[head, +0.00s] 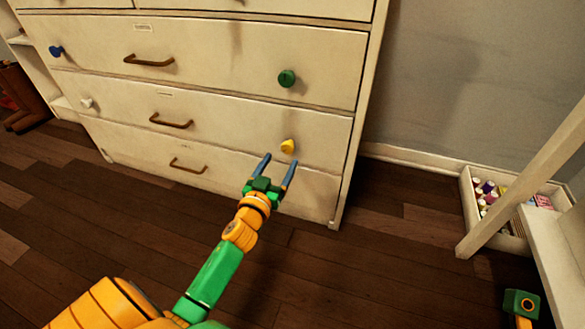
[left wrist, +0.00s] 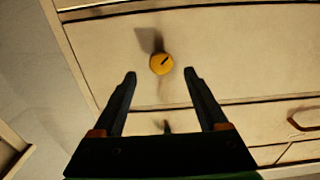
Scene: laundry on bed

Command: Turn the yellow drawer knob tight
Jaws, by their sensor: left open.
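The yellow knob (head: 288,146) sits on the right part of a lower drawer front of the cream dresser (head: 215,55). In the left wrist view the yellow knob (left wrist: 161,64) shows face-on with a dark slanted mark, just beyond and between my fingertips. My left gripper (head: 276,165) is open and empty, its two fingers pointing at the knob from below. The left gripper also shows in the left wrist view (left wrist: 159,76). The fingers look apart from the knob. My right gripper is not clearly seen; a green and orange part of mine (head: 522,303) shows at the lower right.
A green knob (head: 287,78), a blue knob (head: 56,51) and a white knob (head: 87,103) sit on the drawer fronts, with brown handles (head: 171,121) between. An open box of small bottles (head: 487,195) and a pale table leg (head: 520,185) stand at right. Wooden floor (head: 330,260) is clear before the dresser.

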